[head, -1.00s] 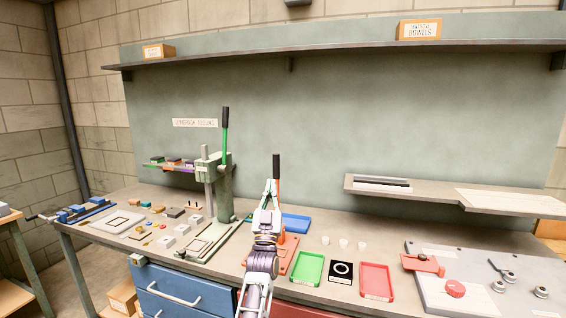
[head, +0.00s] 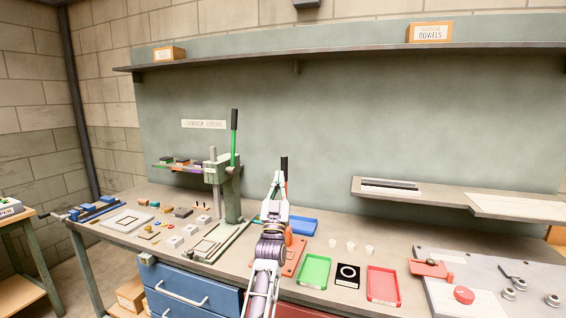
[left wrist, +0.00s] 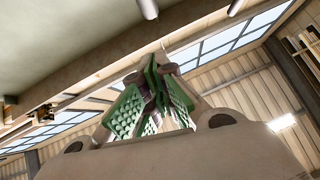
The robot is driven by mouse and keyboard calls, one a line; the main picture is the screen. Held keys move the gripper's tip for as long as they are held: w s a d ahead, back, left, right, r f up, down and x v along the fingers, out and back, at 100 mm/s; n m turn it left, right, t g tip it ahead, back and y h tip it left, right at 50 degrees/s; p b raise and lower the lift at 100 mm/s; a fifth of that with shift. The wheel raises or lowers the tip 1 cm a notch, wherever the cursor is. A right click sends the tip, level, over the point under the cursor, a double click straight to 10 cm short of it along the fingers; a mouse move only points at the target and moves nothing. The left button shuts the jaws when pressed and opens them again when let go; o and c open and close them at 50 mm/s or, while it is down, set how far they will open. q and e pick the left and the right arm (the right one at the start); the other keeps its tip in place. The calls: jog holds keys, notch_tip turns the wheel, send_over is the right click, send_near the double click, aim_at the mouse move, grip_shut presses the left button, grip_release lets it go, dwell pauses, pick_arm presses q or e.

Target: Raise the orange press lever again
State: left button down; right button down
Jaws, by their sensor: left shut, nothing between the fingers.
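The orange press (head: 289,262) stands on the bench in the middle of the head view, mostly hidden behind my left arm. Its lever stands about upright, with a black grip (head: 284,164) on top and a strip of orange below it. My left gripper (head: 277,178) points upward, just left of the lever and overlapping its lower part in the picture. I cannot tell whether they touch. In the left wrist view, the gripper's green pads (left wrist: 152,100) are close together with nothing between them, and no lever shows. My right gripper is not in view.
A green press (head: 230,185) with a tall green lever stands to the left. A blue tray (head: 303,226), a green tray (head: 314,271) and a red tray (head: 383,285) lie around the orange press. A raised shelf (head: 430,197) is at the right.

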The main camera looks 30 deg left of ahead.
aim_at(283, 162)
pick_arm(q)
jog(key=shift+w+a+f+p+x, duration=0.1)
jog(key=shift+w+f+p+x, duration=0.15)
jog(key=shift+x, duration=1.1)
jog(key=shift+w+a+f+p+x, duration=0.15)
jog(key=shift+f+p+x, duration=0.1)
jog(key=shift+x, duration=1.15)
jog(key=shift+w+a+f+p+x, duration=0.1)
jog(key=shift+w+f+p+x, duration=0.15)
jog(key=shift+x, duration=1.1)
jog(key=shift+w+a, duration=0.15)
jog(key=shift+w, duration=0.25)
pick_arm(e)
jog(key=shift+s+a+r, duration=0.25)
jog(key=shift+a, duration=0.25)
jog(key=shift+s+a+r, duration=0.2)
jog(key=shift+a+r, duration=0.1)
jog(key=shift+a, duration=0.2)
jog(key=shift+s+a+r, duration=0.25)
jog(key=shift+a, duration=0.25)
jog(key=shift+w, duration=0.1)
